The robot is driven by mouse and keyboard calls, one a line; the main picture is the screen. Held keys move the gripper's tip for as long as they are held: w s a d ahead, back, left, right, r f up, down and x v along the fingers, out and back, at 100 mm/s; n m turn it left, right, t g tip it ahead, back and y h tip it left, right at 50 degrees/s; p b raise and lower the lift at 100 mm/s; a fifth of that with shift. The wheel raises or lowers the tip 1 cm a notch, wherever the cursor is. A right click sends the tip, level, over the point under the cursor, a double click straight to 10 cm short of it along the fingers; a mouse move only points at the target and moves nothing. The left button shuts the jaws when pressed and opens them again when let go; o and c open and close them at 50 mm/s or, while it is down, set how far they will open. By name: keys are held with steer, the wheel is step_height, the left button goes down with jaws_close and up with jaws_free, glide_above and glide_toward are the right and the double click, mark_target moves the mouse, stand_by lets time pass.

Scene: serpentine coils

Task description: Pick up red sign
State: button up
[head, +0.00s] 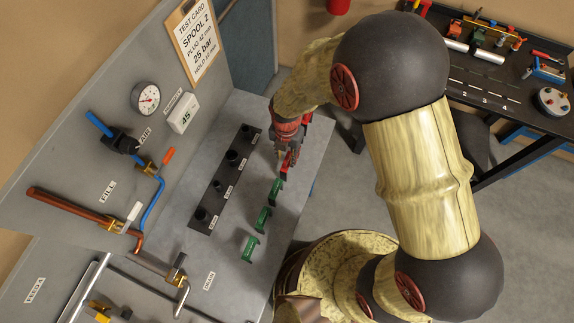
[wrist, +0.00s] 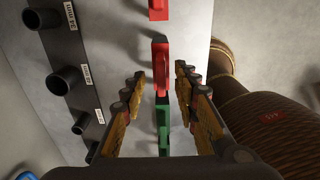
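A red sign (wrist: 160,62), a thin upright plate, stands between the two fingers of my gripper (wrist: 160,75) in the wrist view. Gaps show on both sides of it, so the fingers look open and not touching it. A second red sign (wrist: 158,9) stands farther off at the top edge of the wrist view. A green sign (wrist: 163,125) is nearer, between the finger bases. In the head view my gripper (head: 284,150) points down over the grey bench, with a red sign (head: 288,162) partly hidden beside it.
Green signs (head: 263,220) continue the row toward the front of the bench (head: 225,265). A dark strip with several black sockets (head: 217,186) runs left of the row. A panel with a gauge (head: 146,97) and pipes stands farther left. A tool table (head: 490,95) is at right.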

mark_target(287, 165)
steer(key=shift+w+d+f, duration=0.1)
steer(key=shift+f, duration=2.25)
steer(key=shift+c, duration=0.3)
jaws_close()
